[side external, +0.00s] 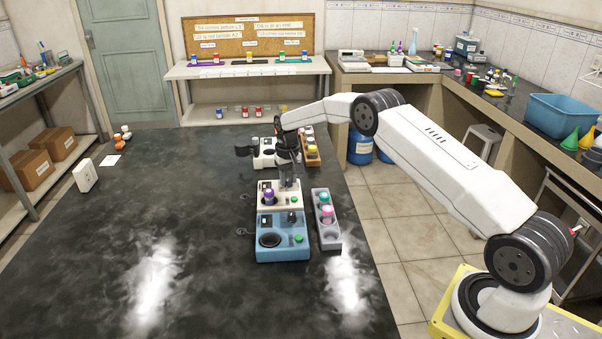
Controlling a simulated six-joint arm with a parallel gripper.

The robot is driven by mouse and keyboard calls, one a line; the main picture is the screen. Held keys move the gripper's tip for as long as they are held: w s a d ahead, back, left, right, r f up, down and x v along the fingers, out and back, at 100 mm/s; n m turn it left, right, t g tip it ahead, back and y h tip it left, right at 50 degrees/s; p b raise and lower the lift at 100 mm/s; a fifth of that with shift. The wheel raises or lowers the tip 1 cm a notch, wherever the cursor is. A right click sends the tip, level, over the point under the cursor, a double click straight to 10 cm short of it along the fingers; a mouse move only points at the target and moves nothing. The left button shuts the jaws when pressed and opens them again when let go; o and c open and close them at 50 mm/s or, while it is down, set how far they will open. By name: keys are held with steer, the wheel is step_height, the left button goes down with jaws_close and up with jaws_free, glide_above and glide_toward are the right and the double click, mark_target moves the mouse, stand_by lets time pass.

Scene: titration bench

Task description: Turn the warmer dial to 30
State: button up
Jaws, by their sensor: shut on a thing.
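A white unit (279,207), which looks like the warmer, stands mid-table with a purple-capped vial (268,197) at its left and a green button (295,199) at its right. I cannot read the dial setting or the small dark display (265,185).
A blue unit (283,252) with a round black plate and a dark knob (292,217) stands directly in front. A grey rack (327,229) with capped vials is close on the right. Another white unit (264,160) and an orange rack (312,157) stand behind. The table's left is mostly clear.

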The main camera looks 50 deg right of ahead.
mark_target(288, 179)
steer(key=m, duration=0.3)
steer(key=shift+m, duration=2.6)
steer(key=o, duration=1.3)
steer(key=shift+r, duration=0.2)
steer(key=shift+r, duration=3.3)
